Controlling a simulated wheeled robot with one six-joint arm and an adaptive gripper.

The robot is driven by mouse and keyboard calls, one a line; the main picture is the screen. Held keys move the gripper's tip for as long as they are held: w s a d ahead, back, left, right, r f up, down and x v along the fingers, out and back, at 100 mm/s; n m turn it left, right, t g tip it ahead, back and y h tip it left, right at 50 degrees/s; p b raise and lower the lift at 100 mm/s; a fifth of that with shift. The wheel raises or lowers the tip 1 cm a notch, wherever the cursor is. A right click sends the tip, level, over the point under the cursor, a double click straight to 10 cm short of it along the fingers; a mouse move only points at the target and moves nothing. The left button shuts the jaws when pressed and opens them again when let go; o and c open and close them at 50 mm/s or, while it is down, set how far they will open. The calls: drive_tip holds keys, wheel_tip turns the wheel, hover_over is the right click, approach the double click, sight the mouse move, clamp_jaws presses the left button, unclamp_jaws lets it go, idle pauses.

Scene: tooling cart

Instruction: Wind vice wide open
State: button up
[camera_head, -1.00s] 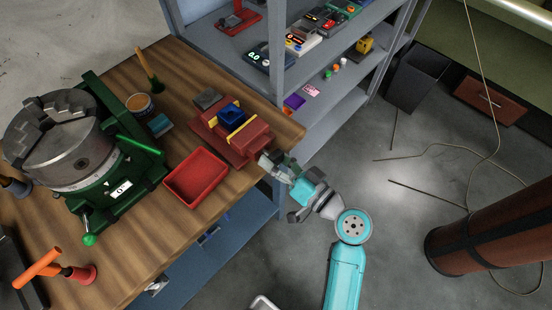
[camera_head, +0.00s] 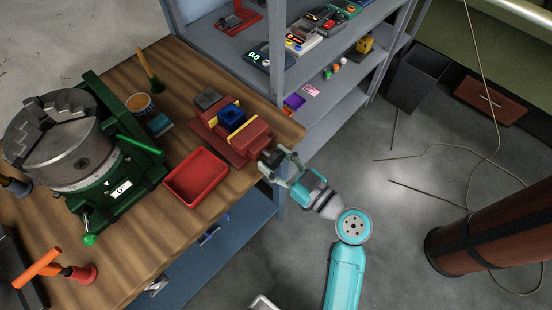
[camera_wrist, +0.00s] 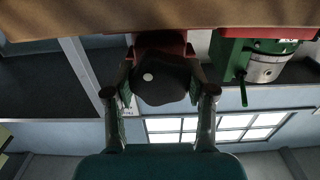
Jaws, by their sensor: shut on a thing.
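The red vice (camera_head: 254,138) with yellow jaw strips stands at the right edge of the wooden bench. A blue block (camera_head: 231,115) sits between its jaws. A dark round knob (camera_head: 272,156) is at the vice's front end, over the bench edge. My gripper (camera_head: 281,163) reaches it from the lower right, its fingers shut on the knob. In the wrist view the knob, with a white dot on its face (camera_wrist: 163,88), lies between my two fingers. The red vice end behind it is partly hidden.
A red tray (camera_head: 196,178) lies beside the vice. A green rotary table with a chuck (camera_head: 70,150) fills the left of the bench. Grey shelves (camera_head: 262,83) stand behind the vice. Open floor lies right of the bench.

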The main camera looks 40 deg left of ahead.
idle(0.4)
drive_tip(key=o, duration=1.2)
drive_tip(key=shift+c, duration=0.2)
drive_tip(key=d, duration=1.2)
drive_tip(key=shift+s, duration=0.45)
